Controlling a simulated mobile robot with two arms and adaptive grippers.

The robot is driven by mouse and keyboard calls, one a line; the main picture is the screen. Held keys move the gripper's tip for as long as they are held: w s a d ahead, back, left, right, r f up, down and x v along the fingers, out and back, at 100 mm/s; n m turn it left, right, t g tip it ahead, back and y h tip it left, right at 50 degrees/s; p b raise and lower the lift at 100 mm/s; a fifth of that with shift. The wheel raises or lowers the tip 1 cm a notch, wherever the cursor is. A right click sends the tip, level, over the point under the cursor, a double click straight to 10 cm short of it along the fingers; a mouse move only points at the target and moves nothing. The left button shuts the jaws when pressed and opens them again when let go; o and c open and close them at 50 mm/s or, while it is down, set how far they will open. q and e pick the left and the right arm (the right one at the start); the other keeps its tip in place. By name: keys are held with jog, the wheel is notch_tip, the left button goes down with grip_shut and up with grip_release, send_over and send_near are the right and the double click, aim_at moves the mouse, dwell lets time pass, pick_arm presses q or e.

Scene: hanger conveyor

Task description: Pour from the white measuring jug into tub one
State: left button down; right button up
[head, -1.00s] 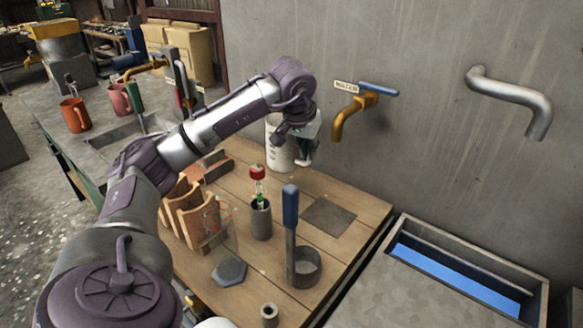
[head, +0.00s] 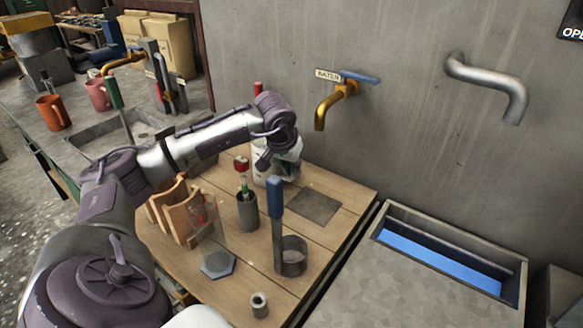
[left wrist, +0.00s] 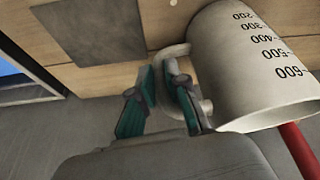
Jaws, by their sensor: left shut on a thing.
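The white measuring jug (head: 284,174) stands at the back of the wooden bench, partly hidden by my left gripper (head: 268,160). In the left wrist view the jug (left wrist: 235,70) shows black marks from 200 to 600, and its handle lies between the fingers of my left gripper (left wrist: 164,88), which is shut on it. I cannot see what the jug holds. No tub marked as one can be made out. My right gripper is not in view.
A brass water tap (head: 330,104) with a blue lever juts from the wall. A dark cup (head: 247,212), a blue-handled ladle (head: 276,200) and an orange rack (head: 177,212) stand in front. A trough with a blue inside (head: 440,268) is at the right.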

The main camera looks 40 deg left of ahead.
pick_arm(q)
jog(key=c, duration=1.6)
grip_release()
jog(key=shift+f, duration=0.15)
jog(key=o, duration=0.4)
jog(key=shift+o, duration=0.2)
jog(key=b+v, duration=0.1)
jog(key=v, duration=1.3)
jog(key=shift+s+d+f, duration=0.15)
jog(key=shift+s+d, duration=0.05)
jog(key=shift+d, duration=0.1)
